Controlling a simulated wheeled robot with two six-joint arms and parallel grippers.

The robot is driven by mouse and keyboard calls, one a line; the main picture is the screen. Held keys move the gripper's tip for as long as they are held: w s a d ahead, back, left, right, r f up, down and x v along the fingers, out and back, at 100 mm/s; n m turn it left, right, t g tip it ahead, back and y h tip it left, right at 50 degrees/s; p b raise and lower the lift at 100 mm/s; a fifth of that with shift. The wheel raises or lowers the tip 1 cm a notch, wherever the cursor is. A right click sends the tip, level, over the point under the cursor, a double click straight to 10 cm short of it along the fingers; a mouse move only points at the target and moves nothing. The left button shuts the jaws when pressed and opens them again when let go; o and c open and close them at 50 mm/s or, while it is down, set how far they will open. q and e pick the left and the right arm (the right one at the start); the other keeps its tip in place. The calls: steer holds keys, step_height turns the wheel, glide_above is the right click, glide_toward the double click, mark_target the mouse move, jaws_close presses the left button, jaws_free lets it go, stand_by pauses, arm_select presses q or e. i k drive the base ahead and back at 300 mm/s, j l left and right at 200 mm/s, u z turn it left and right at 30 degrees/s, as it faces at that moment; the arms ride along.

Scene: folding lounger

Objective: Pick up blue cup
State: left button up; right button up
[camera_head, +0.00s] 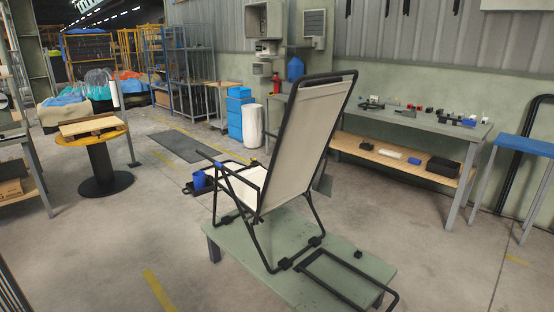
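A small blue cup (199,180) stands upright on a dark tray (188,188) at the left side of the folding lounger. The lounger (306,130) has a black tube frame and a pale fabric seat and back. It stands unfolded on a low green platform (235,252), its back raised towards the right. Part of the tray is hidden behind the lounger frame. Neither of my grippers is in view.
A workbench (420,122) with small parts stands along the back wall. A round spool table (92,135) is at the left, and a blue-topped table (528,145) at the right. A black tube frame (345,268) lies across the platform's front. The floor at left is open.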

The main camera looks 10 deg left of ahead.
mark_target(199, 178)
steer(key=i+j+u, duration=0.2)
steer(key=i+u, duration=0.2)
steer(key=i, duration=0.15)
steer(key=i+u, duration=0.45)
steer(key=i+l+u, duration=0.2)
steer(key=i+u, duration=0.2)
steer(key=i, duration=0.2)
